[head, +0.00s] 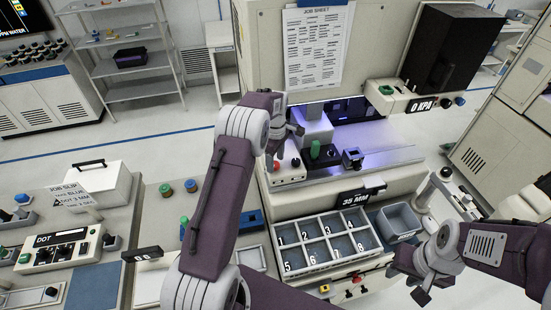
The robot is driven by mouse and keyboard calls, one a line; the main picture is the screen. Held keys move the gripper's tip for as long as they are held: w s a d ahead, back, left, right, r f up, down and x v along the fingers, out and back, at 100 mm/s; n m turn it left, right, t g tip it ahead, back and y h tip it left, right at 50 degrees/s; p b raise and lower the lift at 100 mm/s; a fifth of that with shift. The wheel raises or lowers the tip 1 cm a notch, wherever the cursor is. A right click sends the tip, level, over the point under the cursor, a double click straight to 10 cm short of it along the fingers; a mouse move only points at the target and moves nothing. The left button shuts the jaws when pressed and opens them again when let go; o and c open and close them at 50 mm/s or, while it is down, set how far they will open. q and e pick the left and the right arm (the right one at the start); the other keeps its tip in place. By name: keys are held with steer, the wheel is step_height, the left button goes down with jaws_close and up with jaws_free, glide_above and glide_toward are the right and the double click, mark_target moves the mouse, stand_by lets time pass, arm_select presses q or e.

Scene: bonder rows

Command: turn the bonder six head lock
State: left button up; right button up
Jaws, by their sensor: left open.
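The bonder (330,205) is a large cream machine in the middle of the head view. Its grey head block (314,127) stands in a violet-lit bay. A green knob (315,150) and a small dark block with a pale top (352,158) are in the bay. I cannot tell which part is the head lock. My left gripper (284,140) is open at the left of the head block, above a white box with red buttons (289,172); contact cannot be told. My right gripper (411,281) is low at the right, fingers apart, with nothing visible between them.
A numbered compartment tray (322,242) and a grey bin (399,222) sit in front of the bonder. Another bench (105,225) stands left.

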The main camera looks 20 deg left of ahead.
arm_select(q)
steer(key=shift+a+f, duration=0.2)
steer(key=shift+f, duration=0.15)
steer(key=shift+s+a+f, duration=0.1)
steer(key=shift+s+f, duration=0.05)
steer(key=shift+s, duration=0.1)
steer(key=shift+d, duration=0.25)
steer(key=shift+c, duration=1.4)
jaws_close()
arm_select(e)
steer(key=shift+s+r, duration=0.2)
steer(key=shift+r, duration=0.1)
